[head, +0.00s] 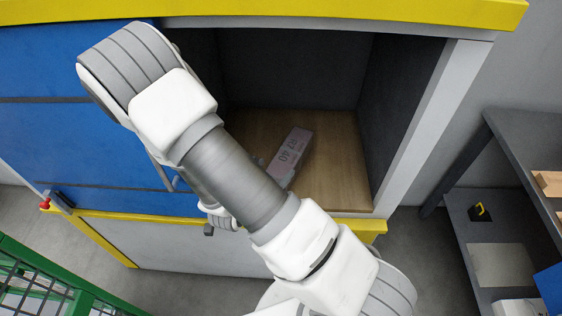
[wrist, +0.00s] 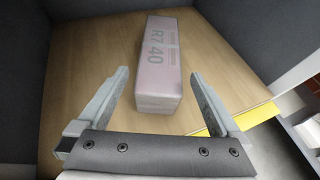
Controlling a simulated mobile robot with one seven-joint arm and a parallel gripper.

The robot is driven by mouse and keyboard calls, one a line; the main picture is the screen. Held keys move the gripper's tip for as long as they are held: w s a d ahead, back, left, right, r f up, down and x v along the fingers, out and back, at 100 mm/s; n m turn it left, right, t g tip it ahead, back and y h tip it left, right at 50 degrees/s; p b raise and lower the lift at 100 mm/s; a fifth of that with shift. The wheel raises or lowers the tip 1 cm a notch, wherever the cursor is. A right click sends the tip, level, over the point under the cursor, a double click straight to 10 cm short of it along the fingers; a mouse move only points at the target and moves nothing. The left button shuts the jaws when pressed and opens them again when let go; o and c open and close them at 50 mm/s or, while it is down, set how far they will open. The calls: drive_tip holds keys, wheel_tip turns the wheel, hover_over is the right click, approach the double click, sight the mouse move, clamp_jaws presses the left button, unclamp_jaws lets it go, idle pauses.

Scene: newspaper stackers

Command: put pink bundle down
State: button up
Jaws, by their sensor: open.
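The pink bundle (wrist: 160,62) is a long block marked "R7 40". It lies on the wooden floor of the open cabinet compartment, and it also shows in the head view (head: 291,152), partly hidden behind my arm. My gripper (wrist: 160,80) is open in the wrist view. Its two fingers stand apart, on the left and right of the bundle's near end, with a visible gap on each side. In the head view my arm hides most of the gripper.
The compartment has a wooden floor (head: 345,178) and dark side and back walls, with free floor around the bundle. Blue panels (head: 60,130) and a yellow edge (head: 300,12) frame it. A grey shelf unit (head: 462,215) stands at right. A green mesh fence (head: 60,280) is at lower left.

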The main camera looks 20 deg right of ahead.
drive_tip(key=s+d+r+m+g, duration=0.3)
drive_tip(key=s+r+m+g, duration=0.15)
drive_tip(key=r+m, duration=0.4)
drive_tip(key=s+d+r+m+g, duration=0.3)
drive_tip(key=s+r+m, duration=0.3)
drive_tip(key=r+m, duration=0.25)
drive_tip(key=s+a+r+m+t+y, duration=0.2)
drive_tip(key=s+a+r+m+y, duration=0.1)
drive_tip(key=a+r+m+y, duration=0.1)
drive_tip(key=s+a+r+m+t+y, duration=0.2)
drive_tip(key=s+a+r+m+y, duration=0.2)
drive_tip(key=r, duration=0.4)
drive_tip(key=shift+r+m+y, duration=0.4)
drive_tip(key=shift+m+y, duration=0.1)
drive_tip(key=shift+m, duration=0.5)
